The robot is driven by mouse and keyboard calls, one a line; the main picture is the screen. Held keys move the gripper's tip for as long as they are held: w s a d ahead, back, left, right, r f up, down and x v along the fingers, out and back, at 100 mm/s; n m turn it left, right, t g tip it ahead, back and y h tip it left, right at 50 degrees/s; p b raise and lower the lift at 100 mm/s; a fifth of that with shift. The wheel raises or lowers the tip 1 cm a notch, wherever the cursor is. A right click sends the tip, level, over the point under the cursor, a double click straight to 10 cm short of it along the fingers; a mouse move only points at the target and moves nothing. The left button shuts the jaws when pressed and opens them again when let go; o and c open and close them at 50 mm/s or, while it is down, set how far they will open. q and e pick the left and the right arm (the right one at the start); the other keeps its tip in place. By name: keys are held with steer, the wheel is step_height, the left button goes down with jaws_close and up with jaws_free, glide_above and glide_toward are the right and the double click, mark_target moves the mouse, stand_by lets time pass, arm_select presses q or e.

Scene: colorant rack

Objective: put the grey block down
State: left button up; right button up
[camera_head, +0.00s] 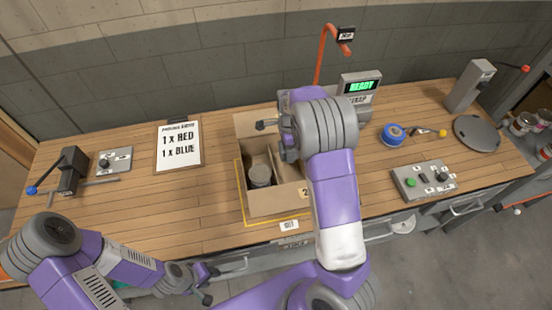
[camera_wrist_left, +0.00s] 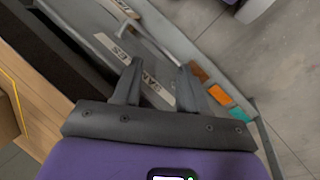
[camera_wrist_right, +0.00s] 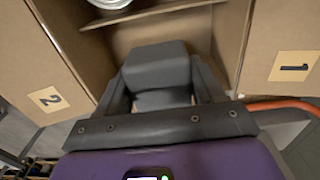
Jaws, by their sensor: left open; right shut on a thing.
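The grey block (camera_wrist_right: 155,68) is between the fingers of my right gripper (camera_wrist_right: 160,95), which is shut on it in the right wrist view. The block is above the open cardboard box (camera_wrist_right: 268,30); I cannot tell whether it touches the box. In the head view my right arm hides the block and part of the box (camera_head: 275,205). A round grey can (camera_head: 260,176) stands in the box's left part, and its pale end shows in the right wrist view (camera_wrist_right: 110,3). My left gripper (camera_head: 207,284) is open and empty in front of the bench, near the drawers (camera_wrist_left: 150,75).
The wooden bench (camera_head: 110,215) has free room left of the box. An order board (camera_head: 178,147) reads 1 x RED, 1 x BLUE. A READY display (camera_head: 361,86) and an orange hook post (camera_head: 320,55) stand behind. A blue tape roll (camera_head: 392,133) and control box (camera_head: 424,180) lie right.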

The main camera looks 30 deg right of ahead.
mark_target(287, 173)
steer(key=f, duration=0.1)
steer(key=s+f, duration=0.1)
steer(key=f, duration=0.1)
steer(key=shift+s+b, duration=0.2)
steer(key=shift+b, duration=0.1)
steer(key=f, duration=0.4)
steer(key=shift+w, duration=0.35)
steer(key=shift+s+f, duration=0.2)
steer(key=shift+f, duration=0.35)
steer(key=shift+w+f, duration=0.2)
steer(key=shift+f, duration=1.15)
arm_select(q)
steer(key=shift+s+f, duration=0.3)
steer(key=shift+f, duration=0.4)
steer(key=shift+b, duration=0.35)
arm_select(e)
steer(key=shift+s, duration=0.1)
steer(key=o, duration=1)
steer(key=shift+f, duration=0.15)
arm_select(q)
steer(key=shift+f, duration=0.1)
